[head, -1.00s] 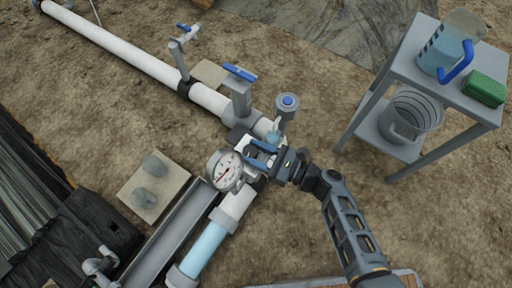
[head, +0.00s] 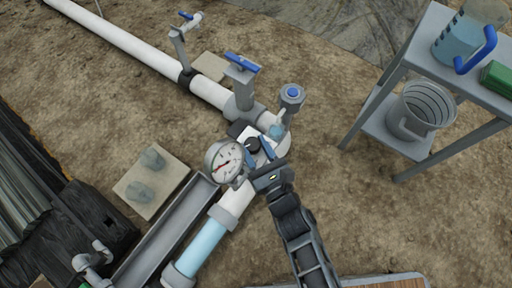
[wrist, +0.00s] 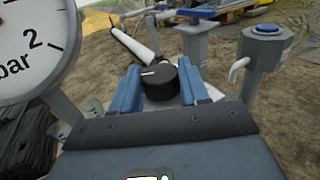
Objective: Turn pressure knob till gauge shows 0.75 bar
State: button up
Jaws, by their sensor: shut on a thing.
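The black pressure knob (wrist: 160,84) has a white mark pointing left in the wrist view. It also shows small in the head view (head: 253,144). My gripper (wrist: 160,90) has its two blue fingers on either side of the knob, shut on it. The round white gauge (head: 223,161) stands just left of the gripper in the head view. Its red needle points to the lower left, but the scale is too small to read there.
A blue-capped grey fitting (head: 291,95) stands close to the right of the knob. A blue-handled valve (head: 241,75) is behind on the white pipe (head: 125,45). A grey stand (head: 390,95) holds a jug and a bucket at right. Bare soil lies between.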

jog(key=shift+a+m+t+h, duration=0.1)
jog(key=shift+m+t+h, duration=0.5)
jog(key=shift+m+h, duration=0.8)
jog(key=shift+a+m+h, duration=0.2)
jog(key=shift+m+h, duration=0.1)
jog(key=shift+h, duration=0.9)
jog(key=o, duration=1.1)
jog(key=shift+c, duration=0.2)
jog(key=s+d+p, duration=0.1)
jog(key=s+p, duration=0.1)
jog(key=s, duration=0.5)
jog(key=shift+s, duration=0.4)
